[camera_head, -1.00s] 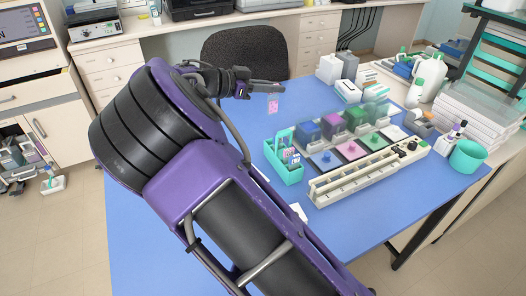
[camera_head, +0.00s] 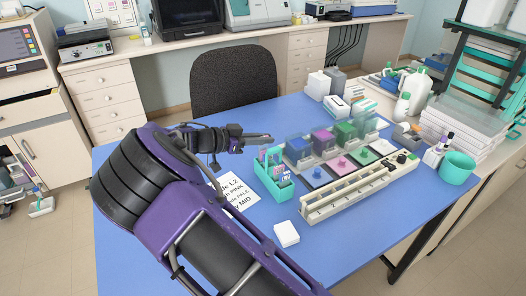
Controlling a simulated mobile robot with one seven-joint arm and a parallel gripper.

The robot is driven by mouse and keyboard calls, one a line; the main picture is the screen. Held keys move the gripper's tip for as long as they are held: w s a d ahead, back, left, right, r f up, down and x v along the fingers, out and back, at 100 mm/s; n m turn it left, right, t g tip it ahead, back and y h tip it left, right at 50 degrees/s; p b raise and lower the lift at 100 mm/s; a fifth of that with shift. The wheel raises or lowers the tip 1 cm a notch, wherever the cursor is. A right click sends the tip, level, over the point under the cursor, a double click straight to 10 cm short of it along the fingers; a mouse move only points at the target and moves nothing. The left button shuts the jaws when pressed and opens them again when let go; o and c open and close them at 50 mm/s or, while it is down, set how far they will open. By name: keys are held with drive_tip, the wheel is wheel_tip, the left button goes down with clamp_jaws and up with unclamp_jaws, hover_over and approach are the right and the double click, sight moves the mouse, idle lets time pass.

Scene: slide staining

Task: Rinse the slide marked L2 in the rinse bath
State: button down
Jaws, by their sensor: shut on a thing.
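My gripper (camera_head: 266,140) is shut on a slide, just above and behind the teal slide rack (camera_head: 279,190). The slide is small and mostly hidden by the rack and its contents; its mark cannot be read. Several slides stand in the rack. A row of baths stands to the right of the gripper: a blue one (camera_head: 298,148), a purple one (camera_head: 322,139), a green one (camera_head: 345,131) and a clear one (camera_head: 369,122) at the far end. The clear one may be the rinse bath; no label is readable.
A long cream rack (camera_head: 355,190) with a control panel lies in front of the baths. A printed card (camera_head: 235,190) naming L2 and a white block (camera_head: 287,234) lie on the blue table (camera_head: 400,225). A teal cup (camera_head: 458,168) stands at right. The front table area is clear.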

sight(263, 150)
wheel_tip(263, 150, down, 4)
drive_tip(key=shift+f+b, duration=0.1)
drive_tip(key=shift+b, duration=0.3)
drive_tip(key=c, duration=0.9)
unclamp_jaws()
drive_tip(key=shift+p, duration=0.8)
